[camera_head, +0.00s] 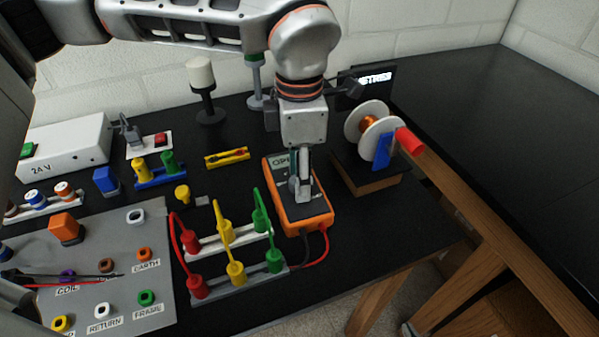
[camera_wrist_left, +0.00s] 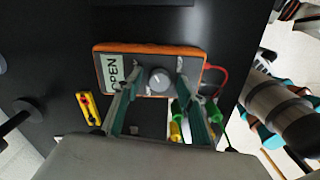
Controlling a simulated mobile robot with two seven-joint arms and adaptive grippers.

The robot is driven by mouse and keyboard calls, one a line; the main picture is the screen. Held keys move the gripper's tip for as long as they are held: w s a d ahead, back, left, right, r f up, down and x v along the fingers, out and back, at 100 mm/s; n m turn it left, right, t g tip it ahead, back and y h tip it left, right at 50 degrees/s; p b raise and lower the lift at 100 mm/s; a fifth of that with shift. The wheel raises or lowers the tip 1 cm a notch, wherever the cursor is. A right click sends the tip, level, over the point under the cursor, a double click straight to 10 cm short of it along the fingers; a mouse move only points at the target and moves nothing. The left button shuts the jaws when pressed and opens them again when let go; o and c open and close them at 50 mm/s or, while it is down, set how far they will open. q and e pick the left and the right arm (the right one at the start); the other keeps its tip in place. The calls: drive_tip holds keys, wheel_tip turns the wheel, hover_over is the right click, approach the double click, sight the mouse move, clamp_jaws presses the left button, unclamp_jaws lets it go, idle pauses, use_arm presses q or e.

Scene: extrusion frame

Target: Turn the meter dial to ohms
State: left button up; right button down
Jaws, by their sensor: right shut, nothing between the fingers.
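The orange meter (camera_head: 310,218) lies on the black bench, and its display reads "OPEN" in the left wrist view (camera_wrist_left: 112,72). Its round grey dial (camera_wrist_left: 160,79) sits mid-face; I cannot read its setting. My left gripper (camera_wrist_left: 155,92) points down over the meter, its teal-sided fingers spread on either side of the dial. I cannot tell whether they touch it. In the head view this gripper (camera_head: 302,192) hides the dial. My right gripper (camera_head: 14,293) shows only in part at the lower left edge, shut and empty, away from the meter.
Red, yellow and green plugs with looping leads (camera_head: 227,235) stand left of the meter. A wire spool (camera_head: 372,130) on a wooden block stands to its right. A yellow holder (camera_head: 227,157) lies behind left. A grey socket panel (camera_head: 120,240) fills the left front.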

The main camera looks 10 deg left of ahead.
use_arm(q)
wheel_tip(320, 180, up, 12)
idle(0.5)
